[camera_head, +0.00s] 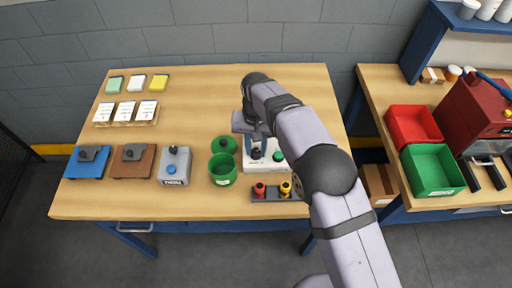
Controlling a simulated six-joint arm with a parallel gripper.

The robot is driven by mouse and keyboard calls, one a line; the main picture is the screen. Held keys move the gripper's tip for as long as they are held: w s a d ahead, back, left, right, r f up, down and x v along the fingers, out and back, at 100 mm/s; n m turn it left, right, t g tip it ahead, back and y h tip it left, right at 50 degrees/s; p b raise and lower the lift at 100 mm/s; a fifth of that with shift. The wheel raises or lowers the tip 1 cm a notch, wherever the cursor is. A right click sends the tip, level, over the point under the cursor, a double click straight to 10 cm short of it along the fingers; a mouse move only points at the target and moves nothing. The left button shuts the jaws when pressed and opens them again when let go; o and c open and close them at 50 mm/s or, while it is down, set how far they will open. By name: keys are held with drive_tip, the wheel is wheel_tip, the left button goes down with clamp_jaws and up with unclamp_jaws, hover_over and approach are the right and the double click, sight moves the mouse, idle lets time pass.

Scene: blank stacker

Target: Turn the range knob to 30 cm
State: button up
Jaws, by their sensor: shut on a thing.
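A white device (256,165) with a grey-blue upper part stands near the front of the wooden table, right of the green pot.
A green pot (222,171) and green lid (224,145) stand close left. A dark holder with a red item (260,189) and yellow item (285,188) lies in front. A grey box (174,166) stands farther left. The table's back middle is clear.

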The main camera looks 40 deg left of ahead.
sight(256, 151)
drive_tip(key=shift+r, duration=0.1)
drive_tip(key=o, duration=1.1)
drive_tip(key=shift+c, duration=0.2)
drive_tip(key=shift+r+b, duration=1.15)
drive_tip(key=shift+r, duration=2.55)
